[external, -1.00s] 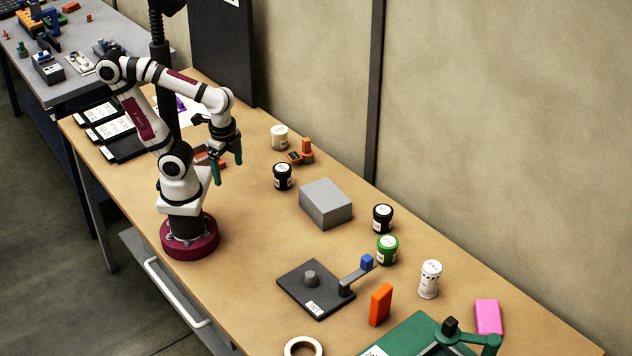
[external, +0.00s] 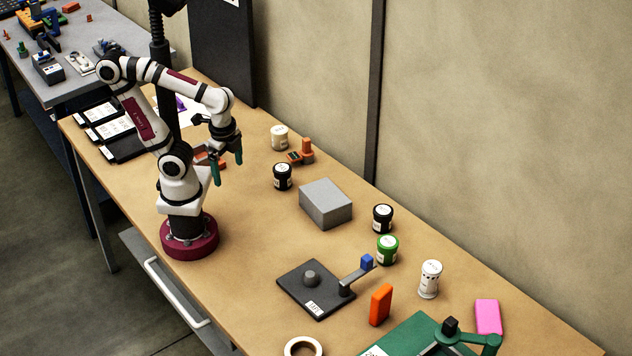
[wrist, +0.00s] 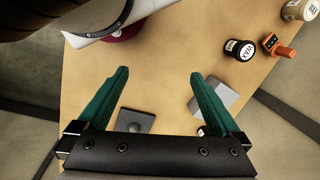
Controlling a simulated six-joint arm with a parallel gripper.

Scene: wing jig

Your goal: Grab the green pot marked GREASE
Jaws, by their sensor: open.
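The green pot (external: 387,249) stands upright on the bench in the external view, right of the grey block, with a black pot (external: 382,218) just behind it. It has a white label and a pale lid top; its lettering is too small to read. My gripper (external: 227,170) has green fingers, is open and empty, and hangs over the bench near my base, well to the left of the green pot. In the wrist view my gripper's fingers (wrist: 157,88) are spread wide with only bare bench between them. I cannot make out the green pot there.
The grey block (external: 326,204) lies between my gripper and the green pot. Another black pot (external: 283,176), a white pot (external: 280,138) and an orange clamp-like part (external: 302,152) stand nearer my gripper. A dark plate with a post (external: 316,290), an orange block (external: 381,305) and a white shaker (external: 430,279) surround the pot's front.

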